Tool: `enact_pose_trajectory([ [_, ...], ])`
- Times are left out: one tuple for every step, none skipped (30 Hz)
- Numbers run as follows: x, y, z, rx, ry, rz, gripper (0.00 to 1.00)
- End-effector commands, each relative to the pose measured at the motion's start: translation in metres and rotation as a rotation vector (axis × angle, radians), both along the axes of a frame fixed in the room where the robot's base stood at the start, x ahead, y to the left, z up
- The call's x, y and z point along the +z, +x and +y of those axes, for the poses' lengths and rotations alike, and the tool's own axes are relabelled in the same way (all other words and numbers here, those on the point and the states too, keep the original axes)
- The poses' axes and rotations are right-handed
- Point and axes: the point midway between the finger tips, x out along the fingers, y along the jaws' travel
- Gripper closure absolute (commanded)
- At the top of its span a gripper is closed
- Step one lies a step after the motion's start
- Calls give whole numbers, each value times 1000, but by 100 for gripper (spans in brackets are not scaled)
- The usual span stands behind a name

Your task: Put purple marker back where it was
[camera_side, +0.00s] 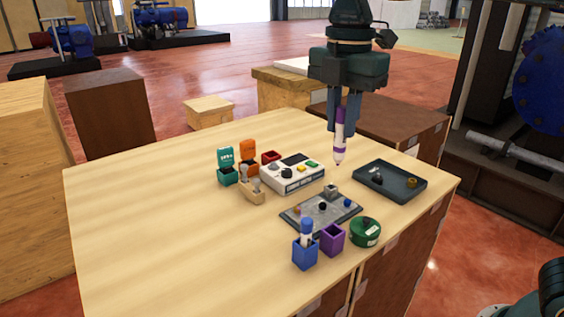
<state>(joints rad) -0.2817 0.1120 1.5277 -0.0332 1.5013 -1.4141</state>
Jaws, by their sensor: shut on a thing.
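My gripper (343,125) hangs above the right part of the table, fingers pointing down. It is shut on the purple marker (339,145), which has a white band and hangs upright with its tip above the table. A purple holder (332,239), an open square cup that looks empty, stands near the table's front right edge. A blue holder (304,256) beside it on the left has a blue marker (306,231) standing in it. The gripper is behind and above both holders.
A grey board (295,222) with small parts lies behind the holders, next to a green round container (365,232). A dark tray (376,190) is at right. A white control box (291,178), teal holder (227,175) and orange holder (248,152) stand further back. The table's left side is clear.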

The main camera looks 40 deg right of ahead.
Motion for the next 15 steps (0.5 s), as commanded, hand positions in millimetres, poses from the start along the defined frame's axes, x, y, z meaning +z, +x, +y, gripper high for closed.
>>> enact_pose_trajectory([
  [4,-4,0,1,0,-2,100],
  [6,-6,0,1,0,-1,100],
  [7,-7,0,0,-1,0,100],
  [8,-8,0,0,-1,0,100],
  [8,-9,0,0,-1,0,100],
  [9,-9,0,0,-1,1,100],
  [9,-9,0,0,-1,1,100],
  [9,-9,0,0,-1,1,100],
  [8,-9,0,0,-1,1,100],
  [7,-9,0,0,-1,1,100],
  [6,-9,0,0,-1,2,100],
  [4,-9,0,0,-1,1,100],
  [2,-9,0,0,0,1,100],
  [0,-9,0,0,0,1,100],
  [-5,-9,0,0,-1,3,100],
])
